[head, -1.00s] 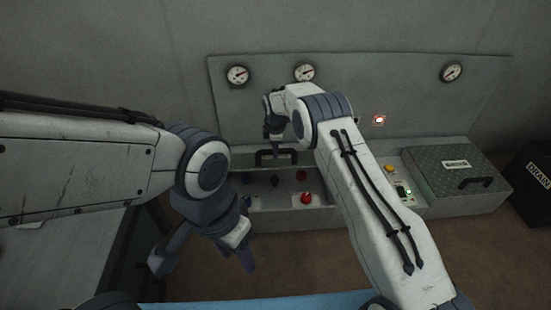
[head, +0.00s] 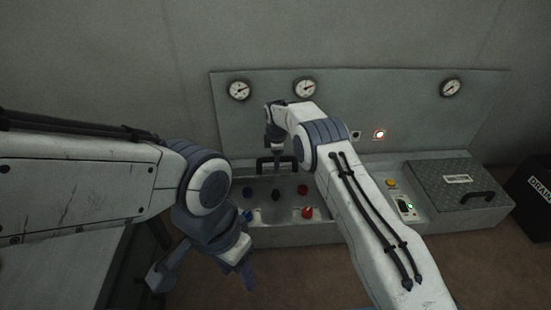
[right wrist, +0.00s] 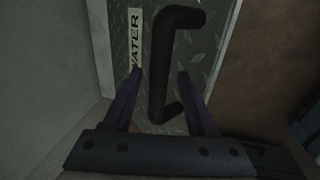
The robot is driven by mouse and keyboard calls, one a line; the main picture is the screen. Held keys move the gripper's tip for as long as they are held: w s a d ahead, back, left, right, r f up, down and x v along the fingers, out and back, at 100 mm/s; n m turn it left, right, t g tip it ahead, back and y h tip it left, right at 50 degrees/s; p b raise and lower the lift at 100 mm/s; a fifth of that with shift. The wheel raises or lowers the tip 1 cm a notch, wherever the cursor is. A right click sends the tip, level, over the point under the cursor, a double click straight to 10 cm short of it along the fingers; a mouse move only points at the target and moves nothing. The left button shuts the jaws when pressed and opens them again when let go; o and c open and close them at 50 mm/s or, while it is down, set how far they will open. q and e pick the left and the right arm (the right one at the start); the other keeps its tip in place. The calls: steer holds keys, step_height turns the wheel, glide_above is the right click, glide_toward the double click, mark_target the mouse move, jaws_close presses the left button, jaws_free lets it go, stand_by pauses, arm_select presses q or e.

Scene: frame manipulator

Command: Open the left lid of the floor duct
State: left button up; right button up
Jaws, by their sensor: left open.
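The left lid of the floor duct stands raised behind an open compartment, with its black handle (head: 277,164) in front of the back panel. Its tread-plate face (right wrist: 208,50) and a "WATER" label show in the right wrist view. My right gripper (head: 277,168) is at the handle in the head view. In the right wrist view its two fingers (right wrist: 163,82) are apart, with the black handle (right wrist: 160,65) between them; I cannot tell whether they touch it. My left gripper (head: 204,276) is open and empty, low at left in front of the duct.
The compartment holds red, blue and dark knobs (head: 303,190). A closed right lid (head: 452,178), a yellow button (head: 391,183) and a green-lit switch (head: 406,206) are at right. Gauges (head: 305,88) and a red light (head: 379,134) are on the back panel. A black "DRAIN" bin (head: 535,185) stands far right.

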steer(key=shift+r, duration=0.1)
step_height(320, 180, up, 10)
steer(key=s+p, duration=0.2)
steer(key=p, duration=0.2)
steer(key=shift+r, duration=0.1)
